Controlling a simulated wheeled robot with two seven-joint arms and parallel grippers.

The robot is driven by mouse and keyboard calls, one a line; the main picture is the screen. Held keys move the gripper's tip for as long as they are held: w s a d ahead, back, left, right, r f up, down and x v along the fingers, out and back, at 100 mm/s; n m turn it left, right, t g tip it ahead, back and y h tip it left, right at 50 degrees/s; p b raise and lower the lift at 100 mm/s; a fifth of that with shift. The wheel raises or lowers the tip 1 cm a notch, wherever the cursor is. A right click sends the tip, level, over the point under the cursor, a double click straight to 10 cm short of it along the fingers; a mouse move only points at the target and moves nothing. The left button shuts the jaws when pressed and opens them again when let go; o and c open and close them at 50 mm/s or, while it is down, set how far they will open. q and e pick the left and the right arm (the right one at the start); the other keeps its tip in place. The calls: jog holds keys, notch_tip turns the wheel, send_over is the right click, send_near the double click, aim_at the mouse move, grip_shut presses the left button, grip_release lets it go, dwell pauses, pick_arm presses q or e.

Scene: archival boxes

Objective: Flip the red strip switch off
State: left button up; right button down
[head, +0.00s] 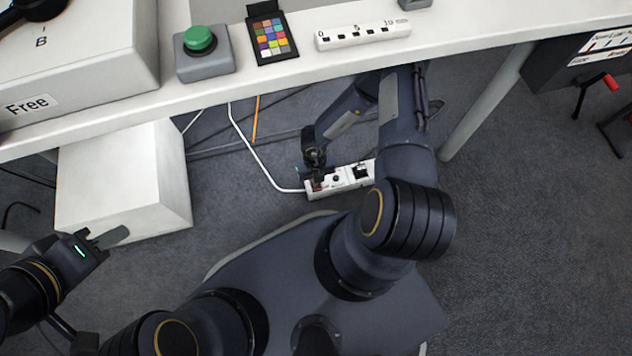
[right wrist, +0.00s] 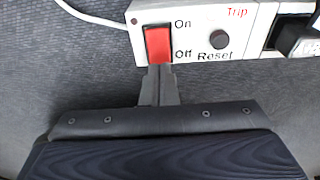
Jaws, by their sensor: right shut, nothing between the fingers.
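The white power strip (head: 341,179) lies on the dark carpet under the table in the head view, with a white cord at its left end. In the right wrist view its red switch (right wrist: 158,43) sits at the left end, with "On" printed beside its top and "Off" beside its bottom. My right gripper (right wrist: 157,72) is shut and empty, its fingertips at the lower "Off" end of the switch; I cannot tell if they touch it. The switch is mostly hidden by my right gripper (head: 316,178) in the head view. My left gripper (head: 108,238) is at the left, away from the strip.
A round black Reset button (right wrist: 217,40) and a black plug (right wrist: 291,33) are on the strip. The white table edge (head: 290,70) is above my right arm. A table leg (head: 487,105) stands right, and a white box (head: 120,185) left. Cables cross the carpet.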

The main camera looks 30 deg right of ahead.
jog(key=shift+f+b, duration=0.6)
jog(key=shift+f, duration=0.3)
dwell(0.9)
jog(key=shift+r, duration=0.2)
notch_tip(320, 180, up, 7)
jog(key=p, duration=0.6)
jog(key=shift+f+p, duration=0.1)
jog(key=shift+p, duration=0.2)
dwell(0.4)
